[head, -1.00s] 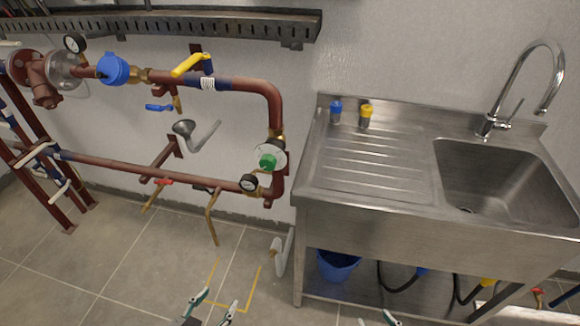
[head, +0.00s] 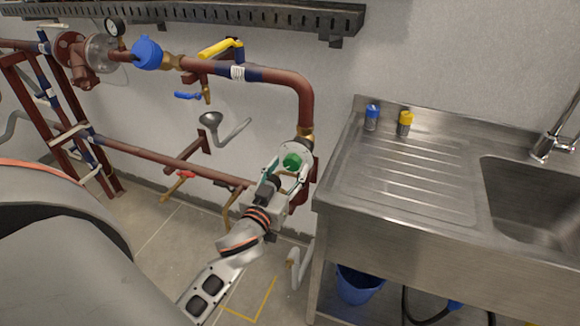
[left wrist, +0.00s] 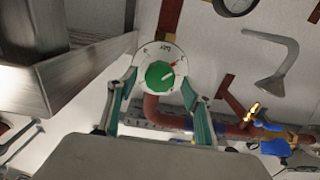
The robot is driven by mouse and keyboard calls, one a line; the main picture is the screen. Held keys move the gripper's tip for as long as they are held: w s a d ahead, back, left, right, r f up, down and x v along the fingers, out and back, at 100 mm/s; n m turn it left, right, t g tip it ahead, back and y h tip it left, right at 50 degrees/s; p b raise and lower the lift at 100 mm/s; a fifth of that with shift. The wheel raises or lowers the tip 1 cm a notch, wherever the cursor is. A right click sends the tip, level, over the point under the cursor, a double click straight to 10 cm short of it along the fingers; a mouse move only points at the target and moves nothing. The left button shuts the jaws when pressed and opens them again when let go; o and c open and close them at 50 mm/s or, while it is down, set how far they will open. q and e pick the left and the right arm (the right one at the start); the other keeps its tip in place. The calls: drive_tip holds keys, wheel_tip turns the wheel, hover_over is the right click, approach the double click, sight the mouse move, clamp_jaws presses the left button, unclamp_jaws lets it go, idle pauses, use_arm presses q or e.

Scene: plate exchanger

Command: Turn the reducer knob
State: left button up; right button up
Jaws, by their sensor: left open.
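The reducer knob (head: 291,161) is green on a round white dial, fixed to the pipe at the lower end of its bend. In the left wrist view the knob (left wrist: 159,75) faces me, with a red mark at its upper right edge. My left gripper (head: 287,165) is at the dial, its fingers spread. In the left wrist view its fingers (left wrist: 162,80) stand on either side of the dial, open. I cannot tell whether they touch it. My right gripper is not in view.
A metal sink unit (head: 400,218) stands close to the right of the knob. A yellow-handled valve (head: 217,48) and a blue valve (head: 147,53) sit on the upper pipe (head: 270,75). A grey funnel (head: 211,121) hangs on the wall. A blue bucket (head: 357,285) is under the sink.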

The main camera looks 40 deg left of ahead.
use_arm(q)
drive_tip(key=shift+w+a, duration=0.15)
drive_tip(key=shift+w, duration=0.55)
drive_tip(key=c, duration=1.1)
